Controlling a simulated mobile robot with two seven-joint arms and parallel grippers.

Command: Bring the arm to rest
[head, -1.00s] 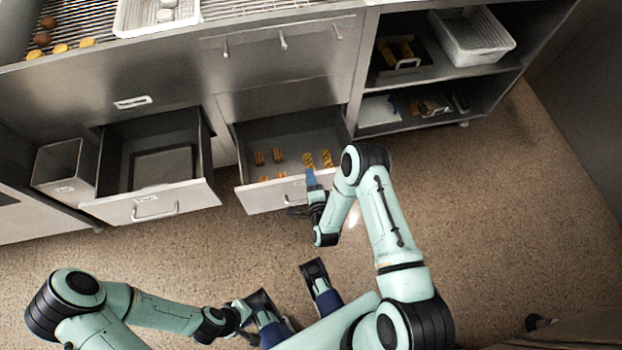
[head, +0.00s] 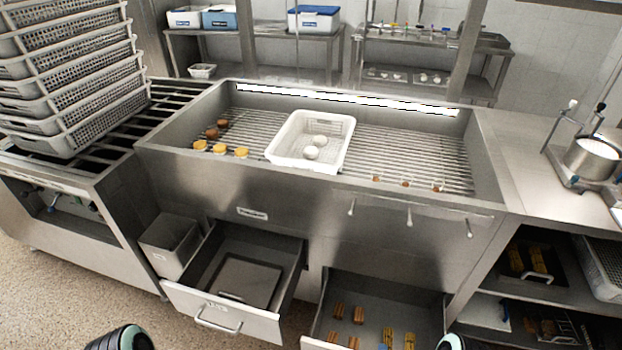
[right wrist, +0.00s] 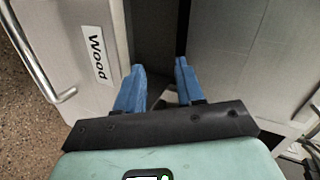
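My right gripper (right wrist: 160,88) shows only in the right wrist view. Its two blue fingers are apart with nothing between them. To its left in that view is a pale drawer front labelled "Wood" (right wrist: 92,55) with a bar handle (right wrist: 42,62). A dark gap and a grey panel lie beyond the fingers. I cannot tell whether the gripper touches the drawer. In the head view only small rounded parts of my arms show at the bottom edge, and neither gripper is visible there. My left gripper is out of view.
Two drawers stand open: the left drawer (head: 238,318) holds a dark tray, the right drawer (head: 372,300) several brown and yellow pieces. A white basket (head: 283,152) with pale round items sits on the grill. Stacked baskets (head: 75,85) stand left. Floor at left is clear.

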